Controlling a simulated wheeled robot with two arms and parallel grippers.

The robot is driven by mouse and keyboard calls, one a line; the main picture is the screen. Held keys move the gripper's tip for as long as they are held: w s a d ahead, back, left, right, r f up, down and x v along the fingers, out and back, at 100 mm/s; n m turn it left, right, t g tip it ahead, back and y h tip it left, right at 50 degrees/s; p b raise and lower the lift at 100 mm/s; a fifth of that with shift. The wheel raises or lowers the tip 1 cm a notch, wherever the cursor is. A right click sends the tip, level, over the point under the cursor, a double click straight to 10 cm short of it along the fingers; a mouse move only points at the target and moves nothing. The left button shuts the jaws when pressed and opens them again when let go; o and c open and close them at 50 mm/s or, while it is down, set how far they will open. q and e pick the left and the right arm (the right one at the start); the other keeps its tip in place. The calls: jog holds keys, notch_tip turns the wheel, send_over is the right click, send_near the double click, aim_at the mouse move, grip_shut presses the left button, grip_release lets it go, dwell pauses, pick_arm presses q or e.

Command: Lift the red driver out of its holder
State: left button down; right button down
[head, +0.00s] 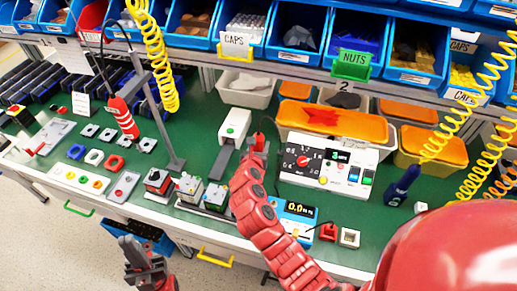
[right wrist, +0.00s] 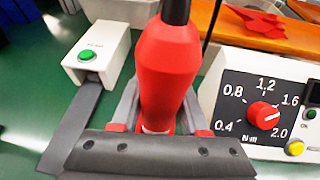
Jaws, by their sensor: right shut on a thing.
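The red driver (right wrist: 168,65) stands upright between the fingers of my right gripper (right wrist: 160,125), which is shut on it. Its black top end shows at the upper edge of the right wrist view. In the head view the driver (head: 258,141) is small and partly covered by my right gripper (head: 254,154). Its holder and lower tip are hidden, so I cannot tell if it is still seated. My left gripper (head: 138,254) is open and empty, low in front of the bench at the left.
A torque box (head: 310,163) with a red knob (right wrist: 263,116) stands right of the driver. A white box with a green button (head: 235,124) is behind left. Another red tool (head: 122,118) hangs at left; a blue tool (head: 403,185) stands right. Blue bins line the back.

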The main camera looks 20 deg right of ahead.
notch_tip(320, 180, up, 10)
jog(key=b, duration=0.1)
dwell(0.4)
jog(key=c, duration=1)
grip_release()
jog(key=shift+c, duration=0.2)
grip_shut()
